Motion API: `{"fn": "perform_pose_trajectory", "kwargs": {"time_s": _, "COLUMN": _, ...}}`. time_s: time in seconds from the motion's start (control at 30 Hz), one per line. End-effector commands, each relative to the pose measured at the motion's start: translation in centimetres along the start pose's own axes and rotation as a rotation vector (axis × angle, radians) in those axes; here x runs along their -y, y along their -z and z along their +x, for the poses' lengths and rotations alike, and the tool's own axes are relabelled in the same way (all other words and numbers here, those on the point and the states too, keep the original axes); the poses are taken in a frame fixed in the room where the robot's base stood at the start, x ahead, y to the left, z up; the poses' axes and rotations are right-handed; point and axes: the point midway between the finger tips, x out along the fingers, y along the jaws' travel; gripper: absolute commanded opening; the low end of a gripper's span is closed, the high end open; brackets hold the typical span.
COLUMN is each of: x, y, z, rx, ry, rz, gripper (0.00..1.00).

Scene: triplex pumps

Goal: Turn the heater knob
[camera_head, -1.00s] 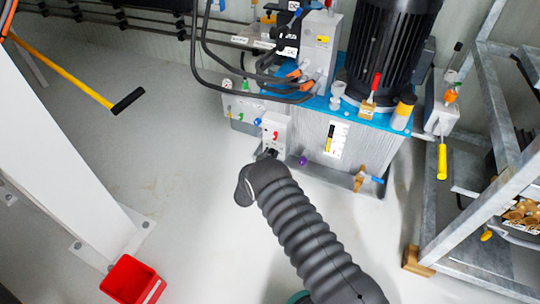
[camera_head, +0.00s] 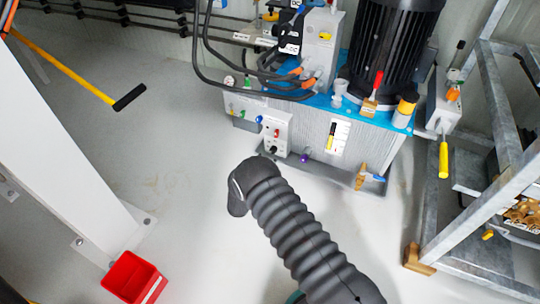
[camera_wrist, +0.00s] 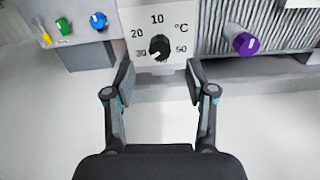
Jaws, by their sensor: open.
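The heater knob (camera_wrist: 159,47) is a round black knob with a white mark, on a white dial plate with numbers and °C. Its mark points to the lower left, near the 30. In the head view the black knob (camera_head: 272,150) shows low on a white box at the pump unit's front. My gripper (camera_wrist: 160,82) is open and empty in the wrist view. Its fingertips stand apart below the knob in the picture, one to each side, without visible contact. In the head view my dark ribbed arm hides the gripper.
A purple knob (camera_wrist: 245,43) is right of the dial; blue (camera_wrist: 98,20) and green (camera_wrist: 63,26) knobs are left. A red knob (camera_head: 276,133) sits above the heater knob. A metal frame (camera_head: 480,215) stands right, a red bin (camera_head: 133,280) lower left. Floor in front is clear.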

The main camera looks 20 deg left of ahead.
Motion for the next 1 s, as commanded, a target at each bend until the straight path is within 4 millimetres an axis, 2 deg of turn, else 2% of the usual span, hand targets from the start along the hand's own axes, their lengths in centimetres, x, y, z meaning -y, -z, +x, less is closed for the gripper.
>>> {"fn": "perform_pose_trajectory", "kwargs": {"time_s": 0.03, "x": -0.1, "y": -0.1, "z": -1.1, "rx": 0.000, "ry": -0.003, "rz": -0.002, "gripper": 0.56}}
{"fn": "perform_pose_trajectory", "kwargs": {"time_s": 0.2, "x": -0.1, "y": 0.0, "z": -4.1, "rx": 0.000, "ry": -0.002, "rz": -0.002, "gripper": 0.56}}
{"fn": "perform_pose_trajectory", "kwargs": {"time_s": 0.4, "x": 0.0, "y": 0.0, "z": -5.9, "rx": 0.000, "ry": 0.000, "rz": 0.000, "gripper": 0.56}}
{"fn": "perform_pose_trajectory", "kwargs": {"time_s": 1.0, "x": 0.0, "y": 0.0, "z": -6.3, "rx": 0.000, "ry": 0.001, "rz": 0.000, "gripper": 0.56}}
